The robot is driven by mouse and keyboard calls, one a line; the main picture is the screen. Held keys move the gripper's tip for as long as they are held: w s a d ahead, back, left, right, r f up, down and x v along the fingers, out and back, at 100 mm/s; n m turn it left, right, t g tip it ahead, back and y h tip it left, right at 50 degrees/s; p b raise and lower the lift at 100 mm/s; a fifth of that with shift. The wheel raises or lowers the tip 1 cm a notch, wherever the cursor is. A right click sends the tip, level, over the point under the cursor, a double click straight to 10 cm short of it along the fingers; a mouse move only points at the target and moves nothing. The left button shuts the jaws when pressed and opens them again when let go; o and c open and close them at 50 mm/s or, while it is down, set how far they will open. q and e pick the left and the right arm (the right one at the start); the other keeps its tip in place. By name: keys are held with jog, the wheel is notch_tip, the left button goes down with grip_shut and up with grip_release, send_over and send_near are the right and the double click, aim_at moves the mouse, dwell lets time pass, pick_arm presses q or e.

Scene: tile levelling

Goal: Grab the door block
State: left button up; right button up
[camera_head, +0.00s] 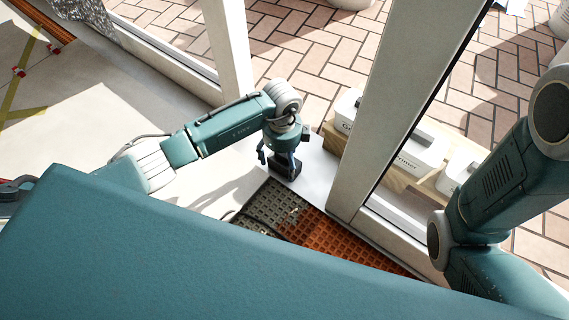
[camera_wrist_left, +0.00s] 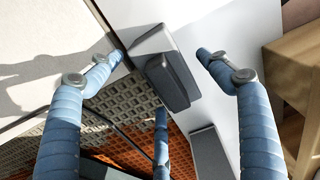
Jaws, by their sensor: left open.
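The door block appears to be the dark grey block (camera_wrist_left: 172,82) in the wrist view, with a paler sloped face at its upper left. It lies on a pale, smooth surface at the edge of the waffle mat. My left gripper (camera_wrist_left: 162,62) is open over it, with one blue finger at each side and a third finger below it in the picture. I see no finger closed on it. In the head view my left gripper (camera_head: 281,150) is over the dark block (camera_head: 287,170), partly covering it. My right gripper is out of view.
A grey and orange waffle mat (camera_head: 325,234) lies beside the block, with a dark cable across its grey part. A pale door post (camera_head: 375,110) stands to the right. Beyond it are white containers (camera_head: 420,150) on a wooden crate. Bare pale floor (camera_head: 110,90) lies left.

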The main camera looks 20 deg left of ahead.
pick_arm(q)
jog(key=c, duration=1.9)
jog(key=shift+r, duration=0.15)
